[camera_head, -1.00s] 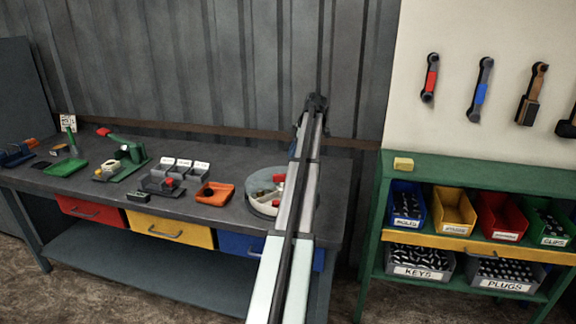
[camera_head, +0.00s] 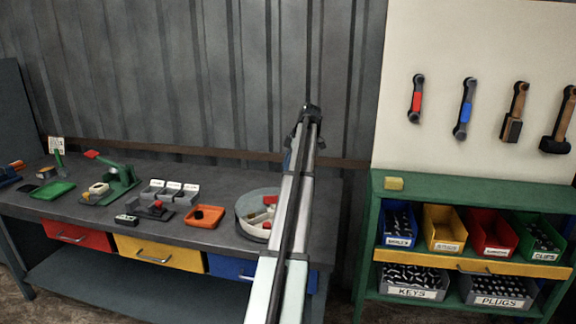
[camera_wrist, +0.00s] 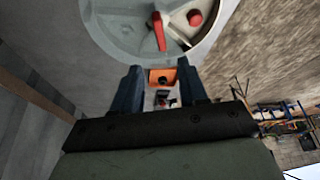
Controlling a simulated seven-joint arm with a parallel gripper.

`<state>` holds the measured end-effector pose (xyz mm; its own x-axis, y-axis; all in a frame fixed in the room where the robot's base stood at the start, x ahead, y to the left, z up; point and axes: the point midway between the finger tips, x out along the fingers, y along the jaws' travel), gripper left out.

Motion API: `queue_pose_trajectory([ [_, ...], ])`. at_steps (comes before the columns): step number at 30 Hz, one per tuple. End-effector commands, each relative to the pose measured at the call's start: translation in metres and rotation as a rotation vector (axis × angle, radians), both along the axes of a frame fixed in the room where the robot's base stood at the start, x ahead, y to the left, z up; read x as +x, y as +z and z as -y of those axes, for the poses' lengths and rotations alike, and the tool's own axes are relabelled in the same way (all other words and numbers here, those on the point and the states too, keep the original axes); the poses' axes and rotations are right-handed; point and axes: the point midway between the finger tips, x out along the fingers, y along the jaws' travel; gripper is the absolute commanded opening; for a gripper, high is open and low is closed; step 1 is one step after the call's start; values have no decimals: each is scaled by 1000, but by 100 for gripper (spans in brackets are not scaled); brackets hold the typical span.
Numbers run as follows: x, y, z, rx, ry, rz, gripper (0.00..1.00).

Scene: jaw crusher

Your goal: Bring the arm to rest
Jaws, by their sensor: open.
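My arm stretches away from me over the right end of the dark workbench (camera_head: 225,180) in the head view. Its far joint stands near the corrugated wall, above the bench. My gripper (camera_wrist: 160,72) shows in the wrist view with its two dark blue fingers apart and nothing between them. In the head view the gripper is mostly hidden behind my arm. A round grey tray (camera_head: 245,222) lies on the bench beside and partly behind my arm; it also fills the top of the wrist view (camera_wrist: 110,35), beyond the fingertips.
A green lever press with a red handle (camera_head: 118,180), a green tray (camera_head: 53,190), labelled grey boxes (camera_head: 172,190) and an orange tray (camera_head: 204,216) stand on the bench. Right of it is a green shelf (camera_head: 470,192) with coloured bins, below wall-hung tools. A floor gap separates bench and shelf.

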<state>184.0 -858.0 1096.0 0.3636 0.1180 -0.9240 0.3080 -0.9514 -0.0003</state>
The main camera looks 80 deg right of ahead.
Motion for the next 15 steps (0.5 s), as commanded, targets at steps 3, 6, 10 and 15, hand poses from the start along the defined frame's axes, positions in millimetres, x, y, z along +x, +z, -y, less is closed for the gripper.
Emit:
queue_pose_trajectory([
  [3,0,0,0,0,0,0,43],
  [6,0,0,0,0,0,0,43],
  [10,0,0,0,0,0,0,43],
  [15,5,-5,-6,-2,5,-3,43],
])
